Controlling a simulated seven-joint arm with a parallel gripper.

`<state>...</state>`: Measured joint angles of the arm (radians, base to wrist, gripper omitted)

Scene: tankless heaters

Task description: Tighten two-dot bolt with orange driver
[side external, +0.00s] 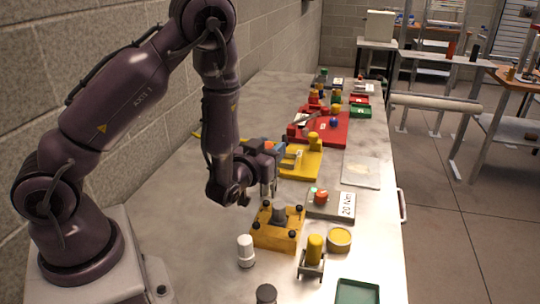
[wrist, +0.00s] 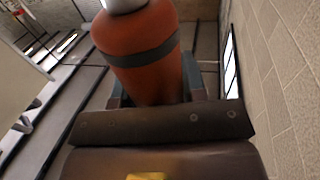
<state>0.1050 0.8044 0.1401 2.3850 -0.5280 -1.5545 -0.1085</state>
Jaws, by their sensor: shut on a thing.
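My gripper (side external: 268,160) is held level at the end of my arm, above and slightly behind a yellow block (side external: 262,238). In the wrist view its fingers (wrist: 155,92) are shut on the orange driver (wrist: 140,62), which has a dark band and a pale end at the top of the picture. In the side view the driver is mostly hidden and small; a thin shaft seems to hang below the gripper. The yellow block has dark round bolt heads (side external: 292,235) near its corners and a grey cylinder (side external: 278,214) on top. Dot marks cannot be made out.
A white-capped bottle (side external: 246,252), a yellow cylinder in a stand (side external: 314,250), a yellow tin (side external: 339,240) and a "20 Nm" tray (side external: 347,205) surround the block. Yellow (side external: 297,172) and red (side external: 331,137) trays lie farther back. A wall runs along the left.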

